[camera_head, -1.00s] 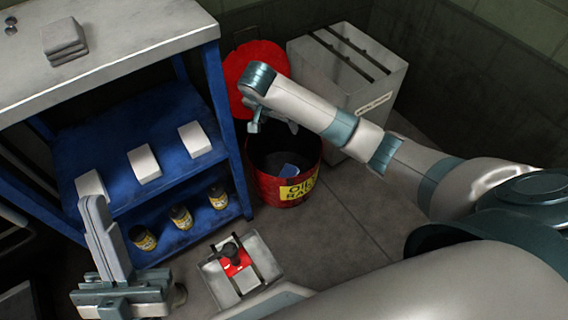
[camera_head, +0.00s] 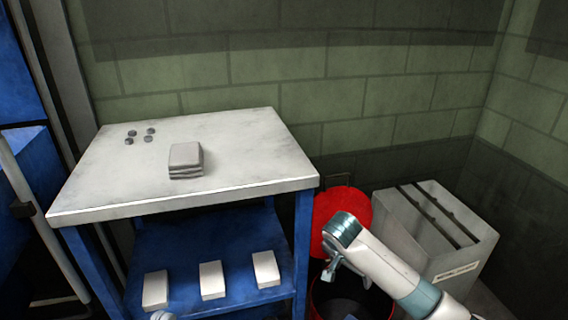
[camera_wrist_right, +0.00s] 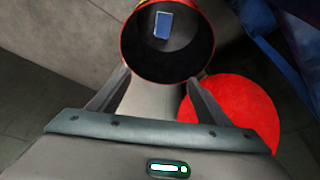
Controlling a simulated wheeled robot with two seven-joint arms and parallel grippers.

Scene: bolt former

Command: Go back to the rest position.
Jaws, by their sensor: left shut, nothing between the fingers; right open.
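My right gripper (camera_head: 331,268) hangs over the red bin (camera_head: 318,292), and its arm comes in from the lower right. In the right wrist view the two fingers of this gripper (camera_wrist_right: 158,76) are apart with nothing between them. The bin (camera_wrist_right: 128,55) lies open below them, with a blue piece (camera_wrist_right: 163,25) inside. Only a small pale tip of my left gripper (camera_head: 162,316) shows at the bottom edge of the head view, in front of the shelf; the rest of it is out of the picture.
The blue cart's white top (camera_head: 245,150) holds grey folded cloths (camera_head: 186,157) and several small nuts (camera_head: 129,141). White boxes (camera_head: 212,280) stand on its lower shelf. The red lid (camera_head: 345,210) stands open behind the bin. A grey slotted container (camera_head: 470,255) is right of it.

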